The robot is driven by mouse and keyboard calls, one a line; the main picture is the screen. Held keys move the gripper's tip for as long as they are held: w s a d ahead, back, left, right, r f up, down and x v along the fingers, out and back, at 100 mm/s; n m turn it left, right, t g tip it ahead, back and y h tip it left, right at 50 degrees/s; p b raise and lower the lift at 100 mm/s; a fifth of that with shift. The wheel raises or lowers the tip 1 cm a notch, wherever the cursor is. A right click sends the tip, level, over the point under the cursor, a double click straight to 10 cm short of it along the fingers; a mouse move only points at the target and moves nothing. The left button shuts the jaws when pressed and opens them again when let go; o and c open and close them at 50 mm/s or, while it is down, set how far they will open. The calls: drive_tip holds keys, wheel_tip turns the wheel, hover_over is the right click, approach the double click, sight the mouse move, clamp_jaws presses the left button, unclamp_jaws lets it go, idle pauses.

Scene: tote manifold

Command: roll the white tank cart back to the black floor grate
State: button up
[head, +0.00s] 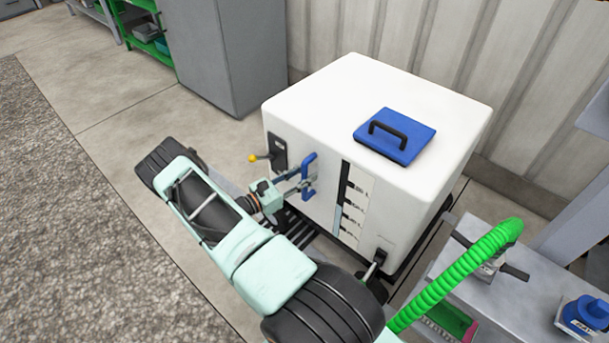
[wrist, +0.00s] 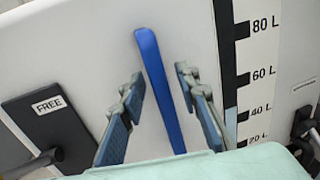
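The white tank cart (head: 330,95) stands upright near the back wall, with a blue lid (head: 410,150) on top. Its upright blue handle (head: 310,175) is on the front face and also shows in the wrist view (wrist: 162,90). My gripper (head: 300,182) is at this handle. In the wrist view its fingers (wrist: 158,100) are open, one on each side of the handle, with gaps visible. A yellow-knobbed lever (head: 254,158) sits left of the handle; its plate reads FREE (wrist: 48,106). Black floor grate slats (head: 297,230) show at the cart's front lower edge; the rest is hidden.
A grey bench (head: 495,303) with a green hose (head: 455,270) stands close on the cart's right. A grey cabinet (head: 220,60) stands behind left. Bare floor (head: 125,135) lies left of the cart, with a rough grey mat (head: 60,220) farther left.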

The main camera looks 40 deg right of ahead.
clamp_jaws()
idle(0.4)
drive_tip(key=shift+w, duration=0.1)
